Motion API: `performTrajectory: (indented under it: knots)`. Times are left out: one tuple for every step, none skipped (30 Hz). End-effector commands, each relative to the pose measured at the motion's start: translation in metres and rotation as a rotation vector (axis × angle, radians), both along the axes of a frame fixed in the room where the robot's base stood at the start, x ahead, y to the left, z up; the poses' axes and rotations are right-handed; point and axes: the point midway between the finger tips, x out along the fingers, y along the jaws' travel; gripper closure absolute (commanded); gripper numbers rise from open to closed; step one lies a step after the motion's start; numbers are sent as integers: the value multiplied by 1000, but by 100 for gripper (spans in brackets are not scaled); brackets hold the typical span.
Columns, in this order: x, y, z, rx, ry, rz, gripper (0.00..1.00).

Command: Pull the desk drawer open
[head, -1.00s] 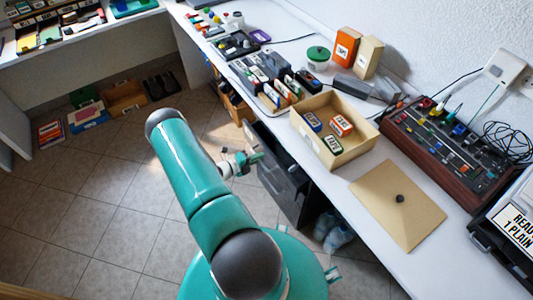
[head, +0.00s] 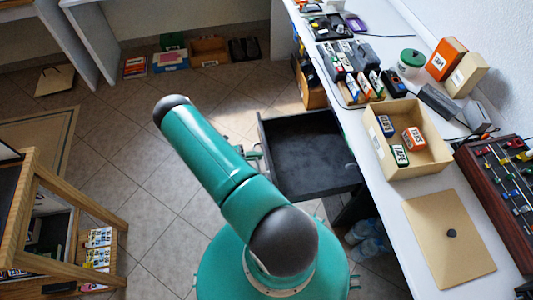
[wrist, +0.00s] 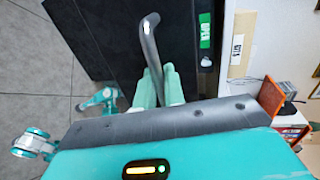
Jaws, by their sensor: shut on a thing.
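The dark desk drawer (head: 305,150) stands pulled out from under the white desk (head: 380,205), and its empty inside shows in the head view. In the wrist view its dark front (wrist: 105,45) carries a grey bent bar handle (wrist: 149,42) and a green label. My gripper (wrist: 156,82) is shut on the handle, with its pale green fingers at the bar's lower part. In the head view my arm hides most of the gripper, and only a bit shows at the drawer's front.
An open box (head: 375,140) with small labelled boxes and a flat tan lid (head: 440,235) lie on the desk. A wooden-framed shelf (head: 70,190) stands at the left. The tiled floor (head: 150,185) between is clear.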

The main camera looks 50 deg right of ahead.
Motion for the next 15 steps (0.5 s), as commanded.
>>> performTrajectory:
  knots:
    - [1, 2, 0, 1, 1, 0, 100]
    - [2, 3, 0, 0, 1, 0, 100]
    - [2, 3, 0, 0, 1, 0, 100]
    - [3, 4, 0, 0, 2, -1, 100]
    - [3, 4, 0, 0, 2, -1, 100]
    - [3, 4, 0, 0, 2, -1, 100]
    - [3, 4, 0, 0, 2, -1, 100]
    - [3, 4, 0, 0, 2, -1, 100]
    - [3, 3, 0, 0, 2, -1, 100]
    - [3, 3, 0, 0, 2, -1, 100]
    - [3, 3, 0, 0, 2, -1, 100]
    - [3, 3, 0, 0, 1, 0, 100]
    - [3, 3, 0, 0, 1, 0, 87]
    - [3, 3, 0, 0, 1, 0, 82]
    - [3, 3, 0, 0, 1, 0, 75]
